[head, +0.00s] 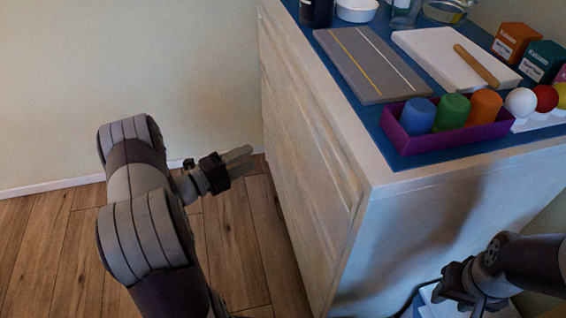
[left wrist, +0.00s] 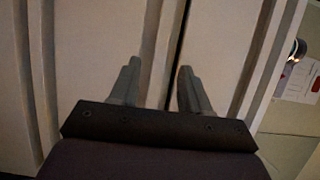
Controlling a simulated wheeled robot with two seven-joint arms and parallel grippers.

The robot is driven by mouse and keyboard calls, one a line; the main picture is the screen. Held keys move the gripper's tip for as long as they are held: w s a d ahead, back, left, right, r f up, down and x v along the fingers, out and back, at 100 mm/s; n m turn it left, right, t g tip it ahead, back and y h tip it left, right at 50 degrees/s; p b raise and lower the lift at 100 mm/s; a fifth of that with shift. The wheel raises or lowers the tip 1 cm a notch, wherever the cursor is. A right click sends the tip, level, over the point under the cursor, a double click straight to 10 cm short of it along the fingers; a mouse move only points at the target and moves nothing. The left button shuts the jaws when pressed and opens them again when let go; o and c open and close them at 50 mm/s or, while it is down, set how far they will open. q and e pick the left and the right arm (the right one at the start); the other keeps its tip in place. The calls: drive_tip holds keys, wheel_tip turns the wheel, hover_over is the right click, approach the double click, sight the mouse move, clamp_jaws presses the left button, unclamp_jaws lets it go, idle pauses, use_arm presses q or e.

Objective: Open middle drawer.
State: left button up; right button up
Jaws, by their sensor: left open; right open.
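The white cabinet (head: 400,215) stands at the right of the head view, with its drawer fronts (head: 312,160) on the left face, seen at a steep slant. I see no drawer standing out, and I cannot clearly tell which front is the middle one. My left gripper (head: 242,160) is open and empty, beside the drawer fronts and apart from them. The left wrist view shows its two spread fingers (left wrist: 160,70) before pale panels (left wrist: 100,40) with a dark gap between them. My right gripper (head: 458,290) is low by the cabinet's near side, open, its fingers partly unclear.
The blue cabinet top (head: 440,157) carries a purple tray (head: 455,139) of coloured cups, a grey board (head: 370,65), a white board (head: 440,55), small boxes and balls. Wood floor (head: 235,235) is clear left of the cabinet, up to the wall (head: 130,60).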

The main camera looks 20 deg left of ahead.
sight(287, 138)
use_arm(q)
drive_tip(key=b+x, duration=0.5)
drive_tip(key=x, duration=0.7)
drive_tip(key=shift+d+r, duration=0.2)
clamp_jaws()
